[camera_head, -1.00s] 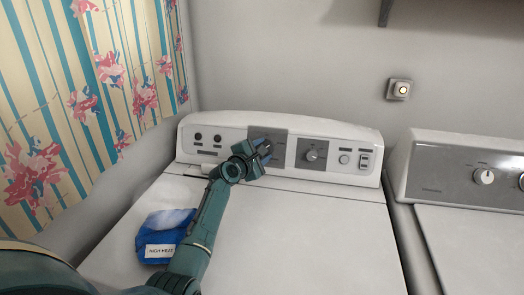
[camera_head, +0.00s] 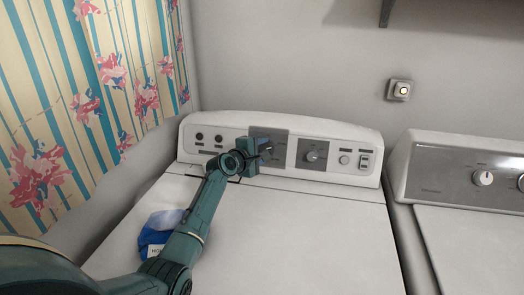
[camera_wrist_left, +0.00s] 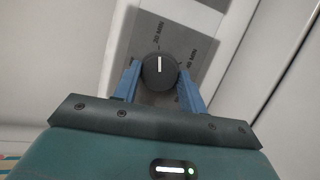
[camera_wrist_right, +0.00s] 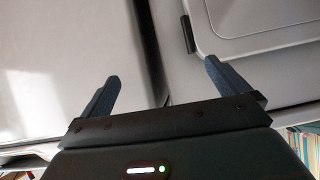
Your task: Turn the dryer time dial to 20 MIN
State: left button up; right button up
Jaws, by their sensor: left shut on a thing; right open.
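In the left wrist view a dark round dial (camera_wrist_left: 158,71) with a white pointer line sits on a grey panel. The line points up in that picture, towards a label that seems to read 20 MIN; another at its right seems to read 40 MIN. My left gripper (camera_wrist_left: 159,82) is shut on this dial, one blue finger on each side. In the head view my left gripper (camera_head: 264,149) is at the left grey panel (camera_head: 268,133) of the dryer console and hides most of the dial. My right gripper (camera_wrist_right: 160,82) is open and empty, seen only in the right wrist view.
A second dial (camera_head: 312,156) is on the console's right grey panel. A blue and white bag (camera_head: 155,236) lies on the dryer top (camera_head: 310,235), partly behind my left arm. A second machine (camera_head: 465,180) stands at the right. A patterned curtain (camera_head: 85,90) hangs at the left.

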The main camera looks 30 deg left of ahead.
pick_arm(q)
jog(key=o, duration=1)
jog(key=shift+c, duration=0.2)
jog(key=v, duration=1.3)
jog(key=shift+p, duration=0.3)
jog(key=shift+s, duration=0.1)
